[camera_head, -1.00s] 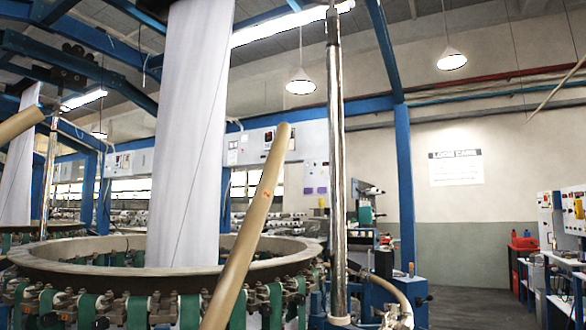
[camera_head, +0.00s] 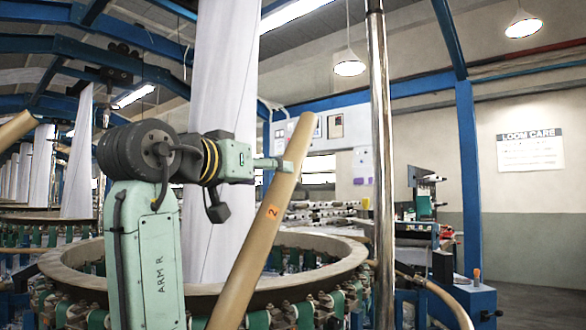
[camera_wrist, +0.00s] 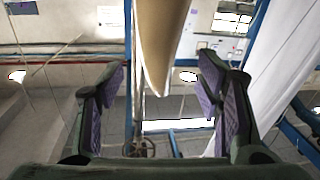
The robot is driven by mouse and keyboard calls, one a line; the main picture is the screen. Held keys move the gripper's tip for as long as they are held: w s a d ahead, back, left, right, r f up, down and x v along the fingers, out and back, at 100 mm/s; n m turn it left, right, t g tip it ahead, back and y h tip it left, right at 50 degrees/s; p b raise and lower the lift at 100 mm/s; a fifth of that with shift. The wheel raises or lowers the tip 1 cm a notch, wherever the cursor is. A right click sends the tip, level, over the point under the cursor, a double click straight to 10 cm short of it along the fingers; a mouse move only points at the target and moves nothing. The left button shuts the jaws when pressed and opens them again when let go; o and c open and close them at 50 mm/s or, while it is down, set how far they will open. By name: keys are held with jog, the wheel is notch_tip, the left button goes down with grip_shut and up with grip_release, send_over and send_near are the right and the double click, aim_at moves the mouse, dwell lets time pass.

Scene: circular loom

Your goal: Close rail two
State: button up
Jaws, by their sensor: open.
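Rail two is a tan, tilted bar (camera_head: 262,225) with an orange label marked 2. It leans up to the right in front of the round loom ring (camera_head: 335,268). My gripper (camera_head: 280,164) is at the rail's upper part, a finger overlapping the rail in the head view. In the wrist view the rail (camera_wrist: 158,35) comes down from the top and its end lies between the two spread, purple-padded fingers of my gripper (camera_wrist: 163,82). The gripper is open. Whether a finger touches the rail cannot be told.
A white fabric tube (camera_head: 216,130) rises from the ring behind my arm. A shiny vertical post (camera_head: 380,150) stands right of the rail. Another tan bar (camera_head: 18,127) shows at the left edge. A blue column (camera_head: 467,170) and open grey floor lie to the right.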

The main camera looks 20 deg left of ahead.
jog(key=w, duration=0.2)
jog(key=w+d+p, duration=0.1)
jog(key=w, duration=0.2)
jog(key=w+p, duration=0.1)
jog(key=w, duration=0.2)
jog(key=shift+w+d, duration=0.1)
jog(key=shift+d, duration=0.2)
grip_shut()
dwell(0.3)
